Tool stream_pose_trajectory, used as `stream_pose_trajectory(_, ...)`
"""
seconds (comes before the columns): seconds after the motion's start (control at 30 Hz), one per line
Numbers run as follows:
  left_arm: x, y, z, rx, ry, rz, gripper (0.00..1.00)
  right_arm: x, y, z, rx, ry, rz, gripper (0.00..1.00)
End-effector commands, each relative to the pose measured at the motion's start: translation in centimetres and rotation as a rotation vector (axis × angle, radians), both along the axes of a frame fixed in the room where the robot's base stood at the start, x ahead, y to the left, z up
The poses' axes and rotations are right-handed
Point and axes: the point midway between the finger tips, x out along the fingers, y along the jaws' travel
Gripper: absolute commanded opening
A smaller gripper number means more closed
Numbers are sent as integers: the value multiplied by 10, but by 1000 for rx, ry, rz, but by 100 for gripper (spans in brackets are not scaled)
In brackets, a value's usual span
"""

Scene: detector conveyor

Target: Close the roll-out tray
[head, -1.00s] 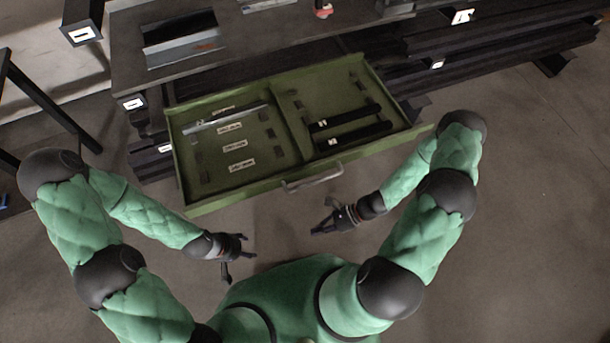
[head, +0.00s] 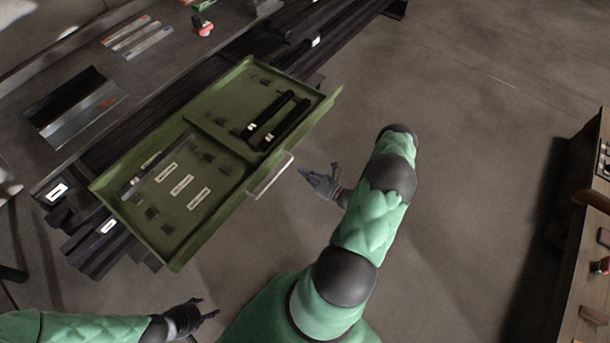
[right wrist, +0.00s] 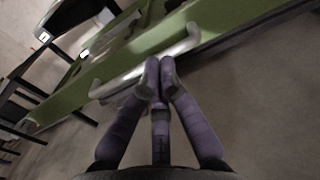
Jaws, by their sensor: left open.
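The green roll-out tray (head: 207,237) is pulled out from beneath the dark workbench in the head view. Its silver handle (head: 270,175) is on the front panel; handle (right wrist: 145,68) and green front (right wrist: 68,101) also show in the right wrist view. My right gripper (head: 318,174) is just off the handle's right end in the head view, seemingly apart from it. In the right wrist view its fingertips (right wrist: 160,66) look close together and overlap the handle in the picture; contact is unclear. My left gripper (head: 207,308) is open and empty, low and away from the tray.
The tray holds two black bars (head: 283,122) and a thin bar with labels. The workbench (head: 150,75) carries a metal bracket, strips and a red item. Dark beams lie under it. A brown table (head: 565,260) stands at right. Floor between is clear.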

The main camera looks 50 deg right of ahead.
Motion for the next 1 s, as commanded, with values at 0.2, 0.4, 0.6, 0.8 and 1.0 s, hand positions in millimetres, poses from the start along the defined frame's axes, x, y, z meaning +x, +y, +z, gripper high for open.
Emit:
stream_pose_trajectory(0.2, 0, 0, -12, 0, 0, 1, 58, 43, 5, -2, -1, -1, 6, 0)
stream_pose_trajectory(0.4, 0, 0, -21, 0, 0, 1, 58, 76, 7, -2, 0, 0, 5, 0)
stream_pose_trajectory(0.6, 0, 0, -27, 0, 0, 1, 58, 95, 9, -1, 1, 1, 4, 0)
stream_pose_trajectory(0.8, 0, 0, -28, 0, 0, 1, 58, 101, 9, 0, 2, 1, 2, 0)
stream_pose_trajectory(1.0, 0, 0, -28, 0, 0, 1, 58, 101, 9, 0, 2, 2, 2, 0)
